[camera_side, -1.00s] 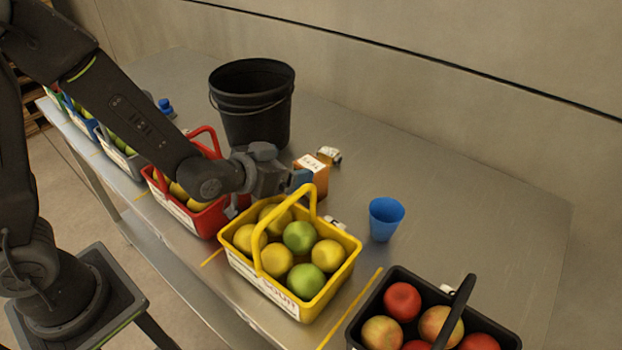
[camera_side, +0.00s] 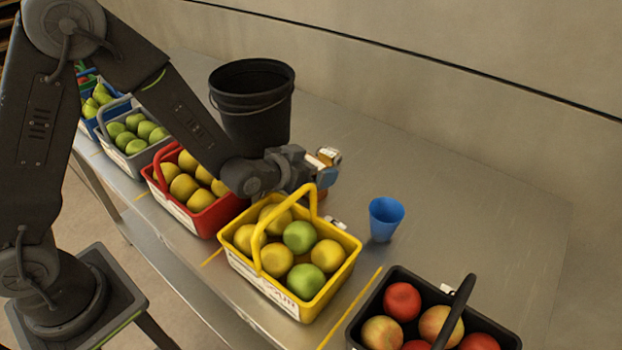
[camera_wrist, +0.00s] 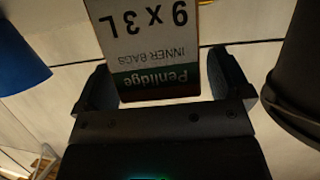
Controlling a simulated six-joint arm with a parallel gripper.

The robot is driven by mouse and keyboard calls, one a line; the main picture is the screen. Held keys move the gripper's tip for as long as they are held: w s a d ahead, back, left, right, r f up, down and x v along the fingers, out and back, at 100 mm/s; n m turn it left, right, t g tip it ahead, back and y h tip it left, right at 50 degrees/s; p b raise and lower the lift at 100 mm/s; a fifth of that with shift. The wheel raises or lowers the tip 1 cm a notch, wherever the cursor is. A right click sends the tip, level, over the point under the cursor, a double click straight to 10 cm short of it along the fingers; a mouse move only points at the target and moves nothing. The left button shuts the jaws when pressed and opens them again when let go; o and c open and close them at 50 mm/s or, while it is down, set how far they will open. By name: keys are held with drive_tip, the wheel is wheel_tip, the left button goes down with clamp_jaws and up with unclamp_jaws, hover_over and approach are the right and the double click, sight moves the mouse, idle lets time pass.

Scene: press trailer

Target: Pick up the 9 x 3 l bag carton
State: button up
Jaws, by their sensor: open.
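The 9 x 3 L bag carton (camera_wrist: 145,48) shows in the wrist view with its "Penlidge inner bags" label upside down. It stands between the two fingers of my gripper (camera_wrist: 160,80), which is open around it. A narrow gap shows at the right finger; at the left finger I cannot tell whether they touch. In the side view my gripper (camera_side: 318,178) is at table height behind the yellow basket, and it hides most of the carton.
The black bucket (camera_side: 250,115) stands close behind my wrist. The blue cup (camera_side: 384,219) is to the right. The yellow basket (camera_side: 340,268) of fruit is in front; its raised handle is near my gripper.

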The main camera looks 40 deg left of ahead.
drive_tip(key=c, duration=1.1)
